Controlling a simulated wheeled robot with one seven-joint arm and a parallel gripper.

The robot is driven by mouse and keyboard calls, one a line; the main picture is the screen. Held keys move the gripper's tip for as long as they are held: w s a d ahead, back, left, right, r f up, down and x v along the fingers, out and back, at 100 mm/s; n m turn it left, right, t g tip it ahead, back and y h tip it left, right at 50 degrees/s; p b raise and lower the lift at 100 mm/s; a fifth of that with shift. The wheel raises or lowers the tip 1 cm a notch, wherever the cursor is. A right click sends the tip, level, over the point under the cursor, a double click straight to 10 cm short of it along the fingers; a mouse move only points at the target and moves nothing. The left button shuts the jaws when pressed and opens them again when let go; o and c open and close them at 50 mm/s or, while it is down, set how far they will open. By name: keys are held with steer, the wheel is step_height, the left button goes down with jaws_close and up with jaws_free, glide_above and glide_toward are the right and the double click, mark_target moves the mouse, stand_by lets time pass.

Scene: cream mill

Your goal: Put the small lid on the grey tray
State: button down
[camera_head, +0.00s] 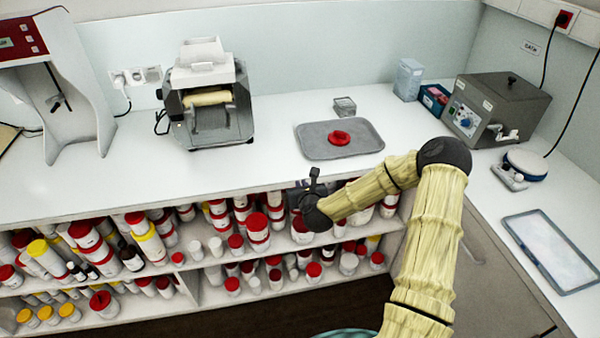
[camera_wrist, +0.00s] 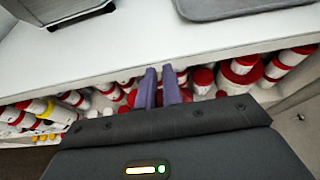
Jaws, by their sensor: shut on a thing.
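The grey tray (camera_head: 312,150) lies flat on the white counter, right of the middle. A round red lid (camera_head: 340,138) rests on it, near its middle. The near edge of the tray also shows at the top of the wrist view (camera_wrist: 225,12). My gripper (camera_head: 312,178) is in front of the counter's front edge, below and left of the tray, and apart from it. In the wrist view its two purple fingers (camera_wrist: 162,85) are close together. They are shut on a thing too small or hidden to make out. I see no other loose lid clearly.
A small grey box (camera_head: 344,106) stands just behind the tray. A mill-like machine (camera_head: 207,110) stands to the left, and a grey metal device (camera_head: 497,108) to the right. Shelves below hold several red-capped jars. The counter between machine and tray is clear.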

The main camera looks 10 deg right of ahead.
steer(key=s+a+f, duration=0.1)
steer(key=s+f, duration=0.7)
steer(key=s, duration=0.3)
steer(key=shift+s+f, duration=0.2)
steer(key=shift+f, duration=0.2)
